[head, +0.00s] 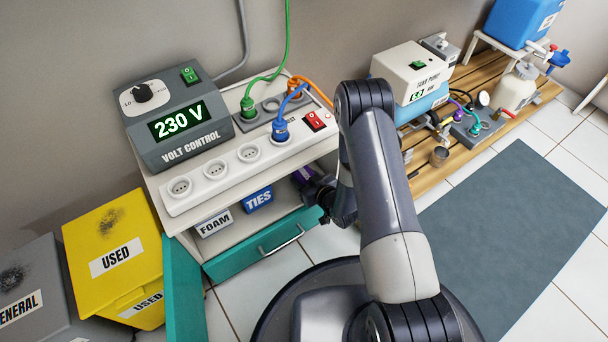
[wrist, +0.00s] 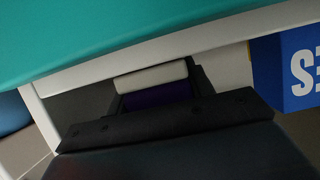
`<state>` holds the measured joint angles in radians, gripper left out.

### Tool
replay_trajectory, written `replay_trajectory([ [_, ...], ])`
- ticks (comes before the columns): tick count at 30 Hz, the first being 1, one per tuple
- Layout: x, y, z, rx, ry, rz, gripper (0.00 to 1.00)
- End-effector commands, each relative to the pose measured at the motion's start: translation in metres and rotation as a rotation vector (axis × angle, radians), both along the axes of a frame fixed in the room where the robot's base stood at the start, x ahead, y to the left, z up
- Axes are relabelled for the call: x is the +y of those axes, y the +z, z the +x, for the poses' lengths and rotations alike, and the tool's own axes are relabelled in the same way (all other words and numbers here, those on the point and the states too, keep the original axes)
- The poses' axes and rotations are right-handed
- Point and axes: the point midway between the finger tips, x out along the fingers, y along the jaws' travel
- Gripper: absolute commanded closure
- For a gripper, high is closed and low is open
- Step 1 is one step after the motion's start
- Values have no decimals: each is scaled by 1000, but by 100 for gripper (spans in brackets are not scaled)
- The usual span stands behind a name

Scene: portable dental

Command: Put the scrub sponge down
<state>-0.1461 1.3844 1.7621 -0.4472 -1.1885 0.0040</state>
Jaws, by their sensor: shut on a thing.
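The scrub sponge (wrist: 152,85), with a pale layer and a purple layer, is between the fingers of my gripper (wrist: 162,84) in the wrist view. My gripper is shut on it. In the head view a purple bit of the sponge (head: 301,175) shows at the right end of the cabinet's open shelf, right of the blue TIES box (head: 258,200). My gripper (head: 313,184) reaches in there from the right, partly hidden by my arm. Whether the sponge touches the shelf cannot be seen.
The grey FOAM box (head: 214,224) stands left of the TIES box. A teal drawer (head: 252,250) is below, and a teal door (head: 184,290) hangs open at left. The power strip (head: 215,182) and volt control (head: 178,128) sit on top. The TIES box (wrist: 288,68) is close beside my gripper in the wrist view.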

Motion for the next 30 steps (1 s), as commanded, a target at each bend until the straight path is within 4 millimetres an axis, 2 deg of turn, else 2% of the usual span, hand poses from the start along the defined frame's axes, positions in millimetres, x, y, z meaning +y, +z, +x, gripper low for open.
replay_trajectory([
  [7,0,-3,0,0,0,0,98],
  [8,0,-3,0,0,0,0,50],
  [15,0,-3,0,1,-1,-1,30],
  [26,0,0,1,1,-2,0,29],
  [30,-12,11,-15,4,-5,-1,29],
])
